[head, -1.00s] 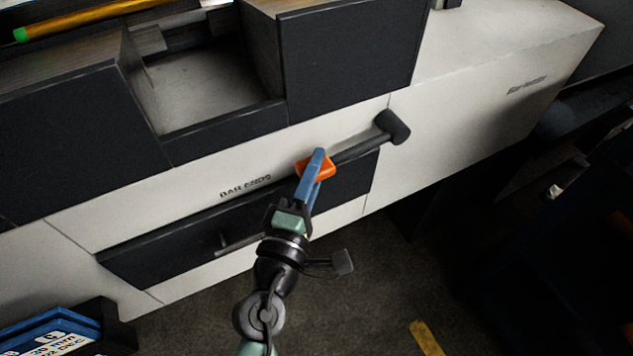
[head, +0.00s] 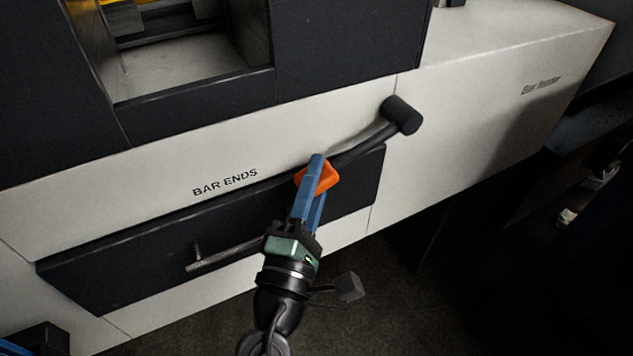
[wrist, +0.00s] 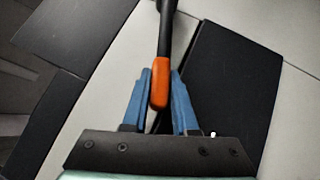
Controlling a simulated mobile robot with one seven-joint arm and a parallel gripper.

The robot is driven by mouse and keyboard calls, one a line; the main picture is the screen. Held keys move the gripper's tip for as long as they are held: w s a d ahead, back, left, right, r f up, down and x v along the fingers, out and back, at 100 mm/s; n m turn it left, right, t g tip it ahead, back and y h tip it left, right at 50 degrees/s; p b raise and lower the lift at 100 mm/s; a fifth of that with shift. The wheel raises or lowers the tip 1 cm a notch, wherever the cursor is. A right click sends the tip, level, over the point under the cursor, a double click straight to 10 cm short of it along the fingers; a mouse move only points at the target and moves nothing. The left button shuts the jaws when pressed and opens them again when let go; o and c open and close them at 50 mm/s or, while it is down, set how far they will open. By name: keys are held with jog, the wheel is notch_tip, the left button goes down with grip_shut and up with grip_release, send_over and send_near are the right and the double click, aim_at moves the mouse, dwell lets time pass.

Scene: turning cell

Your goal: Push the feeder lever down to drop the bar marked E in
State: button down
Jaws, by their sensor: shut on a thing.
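The feeder lever (head: 365,149) is a dark bar on the front of the pale machine, with a black cylindrical hub (head: 403,115) at its right end and an orange grip at its left end. It slopes down to the left from the hub. My gripper (head: 312,176) has its blue fingers shut on the orange grip (head: 328,178). In the wrist view the orange grip (wrist: 159,88) sits between the two blue fingers, and the dark lever runs up from it. The bar marked E cannot be made out.
A dark drawer (head: 105,274) labelled BAR ENDS, with a bar handle (head: 225,256), lies behind and left of my gripper. Above is an open recess (head: 185,70) between dark panels. Dark equipment stands at the right. The floor in front is partly clear.

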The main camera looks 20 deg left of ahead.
jog(key=shift+f, duration=0.1)
jog(key=c, duration=0.7)
grip_release()
jog(key=shift+s+d+f+b, duration=0.1)
jog(key=shift+s+f+b, duration=0.2)
jog(key=shift+s, duration=0.2)
jog(key=shift+r+b+v, duration=0.15)
jog(key=shift+b+v, duration=1.35)
jog(key=shift+v, duration=1.45)
jog(key=shift+r+b+v, duration=0.1)
jog(key=shift+b+v, duration=1.35)
jog(key=shift+v, duration=1.5)
